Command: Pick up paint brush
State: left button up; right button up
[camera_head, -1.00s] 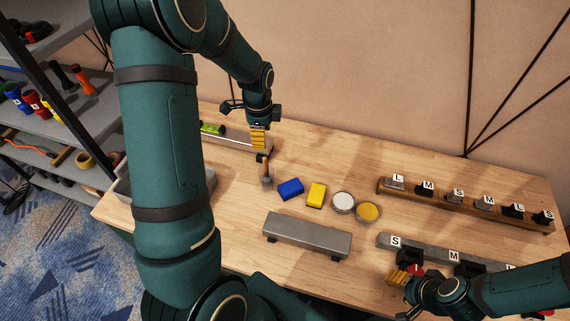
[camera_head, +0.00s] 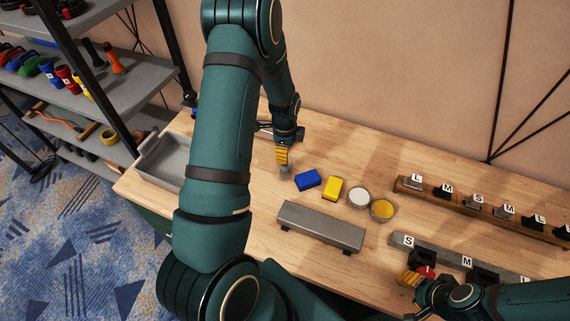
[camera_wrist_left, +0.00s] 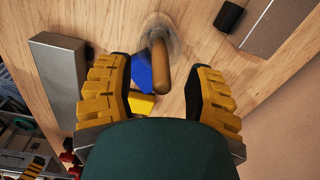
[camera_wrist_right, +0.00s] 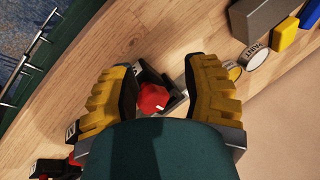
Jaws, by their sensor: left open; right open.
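The paint brush shows in the left wrist view as a brown wooden handle (camera_wrist_left: 161,66) standing out of a clear round cup (camera_wrist_left: 158,33). My left gripper (camera_wrist_left: 160,80) is open, with one finger on each side of the handle and visible space beside it. In the head view the left gripper (camera_head: 282,155) is right above the cup (camera_head: 285,172) and hides the brush. My right gripper (camera_head: 410,277) is open above a red-topped part (camera_wrist_right: 153,98) in a black holder, which sits between its fingers in the right wrist view.
A blue block (camera_head: 307,180), a yellow block (camera_head: 333,188) and two round tins (camera_head: 358,197) stand right of the brush. A grey bar (camera_head: 320,226) lies nearer. Labelled racks (camera_head: 482,207) are at right, a grey tray (camera_head: 160,160) at left.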

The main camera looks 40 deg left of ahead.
pick_arm(q)
jog(key=shift+f, duration=0.8)
grip_shut()
jog(key=shift+r, duration=0.15)
